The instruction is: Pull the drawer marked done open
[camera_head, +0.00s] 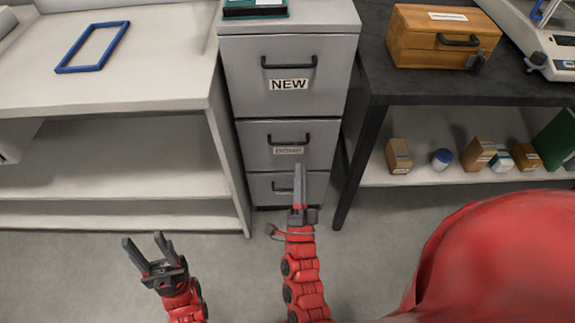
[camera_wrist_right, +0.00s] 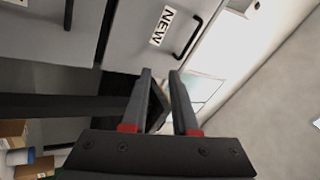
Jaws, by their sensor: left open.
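The drawer marked done (camera_head: 259,146) is the middle one in a grey cabinet. It is shut, with a dark bar handle (camera_head: 308,138) above its label. My right gripper (camera_head: 299,167) appears just below and right of that label, seen edge-on and overlapping the lower drawer front. In the right wrist view its two fingers (camera_wrist_right: 160,72) stand apart with nothing gripped between them. I cannot tell whether they touch the cabinet. My left gripper (camera_head: 142,239) is open and empty, low at the left over the floor, away from the cabinet.
The NEW drawer (camera_head: 245,75) is shut above, and another drawer (camera_head: 261,190) is below. A pale table (camera_head: 150,90) stands left; a dark table (camera_head: 400,90) stands right, with a wooden box (camera_head: 415,45) on top and small boxes on its shelf. Floor in front is clear.

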